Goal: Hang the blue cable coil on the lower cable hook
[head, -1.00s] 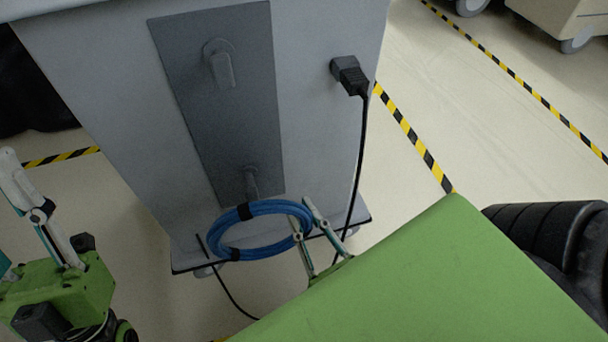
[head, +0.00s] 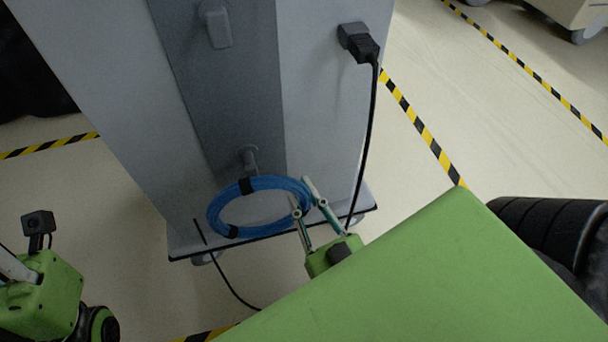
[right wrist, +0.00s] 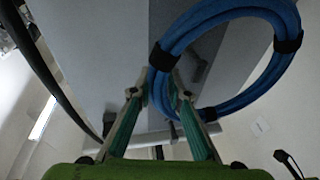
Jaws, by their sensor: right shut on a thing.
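The blue cable coil (head: 262,187), bound with black straps, is held at its right side by my right gripper (head: 304,202). In the right wrist view the coil (right wrist: 228,106) runs between the fingertips of the right gripper (right wrist: 160,92), which is shut on it. The lower cable hook (head: 249,160) sticks out of the dark panel on the cart, just above and behind the coil's far edge in the head view. I cannot tell whether they touch. The upper hook (head: 218,26) is higher on the panel. Part of my left gripper (head: 12,268) shows at the lower left; its fingertips are out of frame.
A black plug (head: 358,43) sits on the cart's right side, and its cord (head: 367,130) hangs down beside my right gripper. The cart's base ledge (head: 190,243) lies below the coil. Yellow-black floor tape (head: 420,125) and open floor lie to the right.

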